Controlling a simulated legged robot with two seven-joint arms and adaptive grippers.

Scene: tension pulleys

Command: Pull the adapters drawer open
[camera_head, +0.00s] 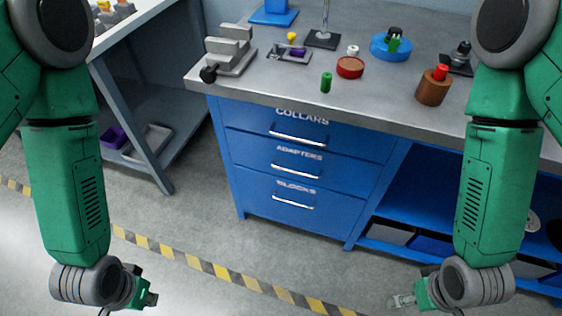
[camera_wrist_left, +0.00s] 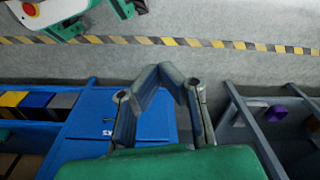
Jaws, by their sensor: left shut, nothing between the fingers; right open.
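The adapters drawer (camera_head: 330,168) is the middle one of three blue drawers in the bench. It is closed, with a silvery bar handle (camera_head: 296,171) below its ADAPTERS label. My left gripper (camera_head: 150,299) hangs low at the lower left, well apart from the drawers; it is shut and empty. It also shows in the left wrist view (camera_wrist_left: 160,75), with the blue cabinet beyond it. My right gripper (camera_head: 398,301) hangs low at the lower right, open and empty, also apart from the drawers.
The COLLARS drawer (camera_head: 350,142) above and the BLOCKS drawer (camera_head: 255,192) below are closed. The grey bench top (camera_head: 290,85) holds a vise, several small parts and a brown cylinder (camera_head: 432,90). A side table (camera_head: 130,85) stands left. The floor in front is clear, with a striped line (camera_head: 200,264).

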